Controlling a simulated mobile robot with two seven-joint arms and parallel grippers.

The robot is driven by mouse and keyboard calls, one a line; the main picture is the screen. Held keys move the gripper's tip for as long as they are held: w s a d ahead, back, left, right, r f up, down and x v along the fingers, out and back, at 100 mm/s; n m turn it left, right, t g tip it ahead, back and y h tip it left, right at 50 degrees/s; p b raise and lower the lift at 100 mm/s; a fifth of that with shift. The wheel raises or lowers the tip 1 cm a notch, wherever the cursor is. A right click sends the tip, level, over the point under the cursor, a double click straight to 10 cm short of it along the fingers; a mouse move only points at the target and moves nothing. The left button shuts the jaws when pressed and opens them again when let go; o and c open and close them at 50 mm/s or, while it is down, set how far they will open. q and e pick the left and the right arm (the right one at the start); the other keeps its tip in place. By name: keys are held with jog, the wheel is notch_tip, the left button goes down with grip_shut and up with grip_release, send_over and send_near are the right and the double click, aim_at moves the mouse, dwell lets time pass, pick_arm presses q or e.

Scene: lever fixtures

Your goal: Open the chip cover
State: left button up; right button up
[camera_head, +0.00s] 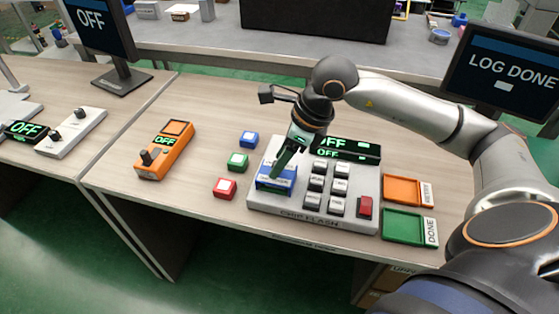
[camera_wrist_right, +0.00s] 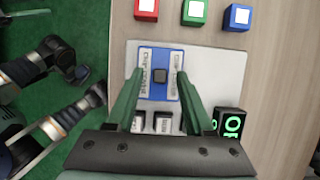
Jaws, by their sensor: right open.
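The chip cover (camera_head: 277,179) is a blue-framed square panel with white labels on the left part of a grey device marked CHIP FLASH (camera_head: 310,215). In the right wrist view the cover (camera_wrist_right: 160,92) lies flat and appears closed, with a small dark square knob (camera_wrist_right: 160,76) in its middle. My right gripper (camera_head: 277,172) has green fingers and points down over the cover. In the right wrist view its fingers (camera_wrist_right: 159,78) are apart, one on each side of the cover, with nothing held. Whether they touch the cover cannot be told. My left gripper is not seen.
Red (camera_head: 225,188), green (camera_head: 238,161) and blue (camera_head: 249,139) buttons stand left of the device. An orange lever box (camera_head: 165,150) is farther left. Orange (camera_head: 402,190) and green (camera_head: 403,226) trays lie right. Dark displays reading OFF (camera_head: 348,149) stand behind the keys.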

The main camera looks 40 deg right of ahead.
jog(key=shift+w+a+f, duration=0.1)
jog(key=shift+f, duration=0.2)
jog(key=shift+c, duration=0.4)
grip_shut()
dwell(0.9)
